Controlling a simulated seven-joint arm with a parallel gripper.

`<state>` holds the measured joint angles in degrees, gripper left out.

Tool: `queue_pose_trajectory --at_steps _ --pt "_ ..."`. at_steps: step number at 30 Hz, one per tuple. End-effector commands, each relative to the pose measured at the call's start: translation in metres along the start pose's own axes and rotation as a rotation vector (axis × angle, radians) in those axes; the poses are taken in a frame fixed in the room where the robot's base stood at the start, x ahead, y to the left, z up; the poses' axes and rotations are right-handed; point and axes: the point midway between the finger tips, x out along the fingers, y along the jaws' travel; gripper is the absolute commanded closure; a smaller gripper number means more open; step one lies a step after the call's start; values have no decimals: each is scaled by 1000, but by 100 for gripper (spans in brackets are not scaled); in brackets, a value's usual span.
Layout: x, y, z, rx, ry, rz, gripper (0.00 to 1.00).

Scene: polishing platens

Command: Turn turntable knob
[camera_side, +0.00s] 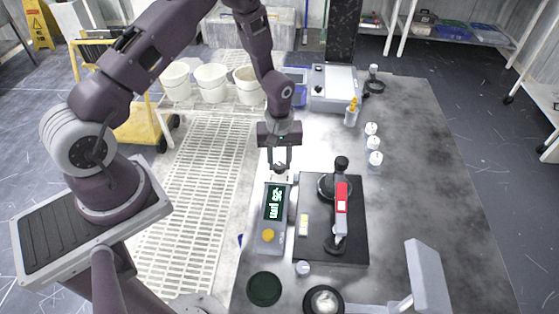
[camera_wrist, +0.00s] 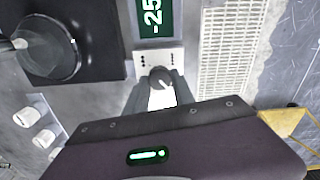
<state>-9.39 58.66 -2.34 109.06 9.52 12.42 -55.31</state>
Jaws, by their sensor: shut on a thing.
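The turntable knob (camera_wrist: 160,76) is a dark round knob with a light mark, on the pale end of a control box (camera_side: 272,222). In the wrist view my gripper (camera_wrist: 157,86) has a finger on either side of the knob. The fingers hide part of the knob in the side view.
Right of the box is a black base (camera_side: 350,248) with a red-and-white holder arm (camera_side: 342,198). Several white-capped bottles (camera_side: 375,158) and a yellow-tipped bottle (camera_side: 351,112) stand farther back. A dark green disc (camera_side: 264,288) lies in front. The bench's right side is mostly clear.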

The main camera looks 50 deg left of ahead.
Motion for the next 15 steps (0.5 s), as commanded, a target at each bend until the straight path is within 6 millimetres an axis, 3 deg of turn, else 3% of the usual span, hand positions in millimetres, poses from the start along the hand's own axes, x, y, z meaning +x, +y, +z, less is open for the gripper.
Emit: queue_pose_trajectory --at_steps 15 --pt "-1 1 1 461 -3 0 100"
